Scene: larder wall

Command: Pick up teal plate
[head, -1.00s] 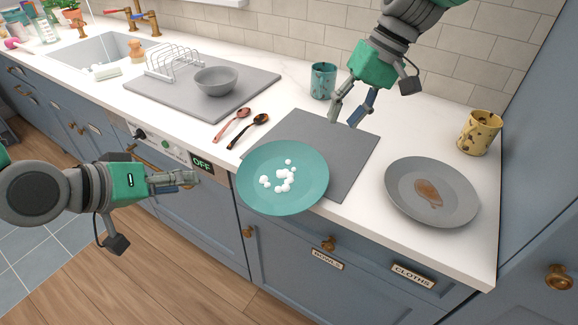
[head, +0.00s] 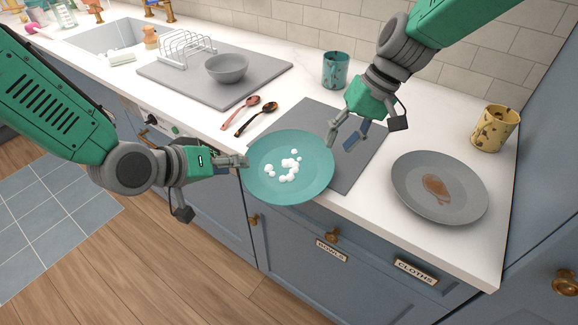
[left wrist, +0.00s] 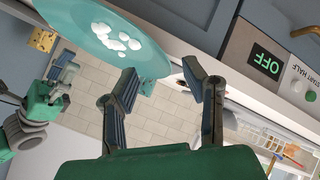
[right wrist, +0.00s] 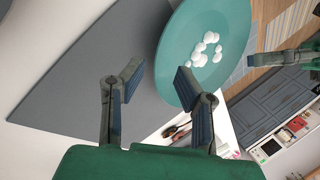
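The teal plate (head: 290,190) lies at the counter's front edge, partly over a grey mat and overhanging the edge. White foam-like blobs (head: 284,171) sit on it. My left gripper (head: 243,161) is at the plate's left rim in the head view; touching or apart is unclear there. In the left wrist view the left fingers (left wrist: 160,82) are open, with the plate's rim (left wrist: 150,62) just beyond them. My right gripper (head: 345,140) is above the mat by the plate's right rim. Its fingers (right wrist: 155,85) are open and empty in the right wrist view, the plate (right wrist: 180,60) close by.
The grey mat (head: 360,165) lies under the plate's back part. A stained grey plate (head: 470,195) and yellow mug (head: 488,130) stand right. A teal mug (head: 335,70) is behind. Two spoons (head: 262,117), a grey bowl (head: 227,68) and a rack (head: 188,48) are left.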

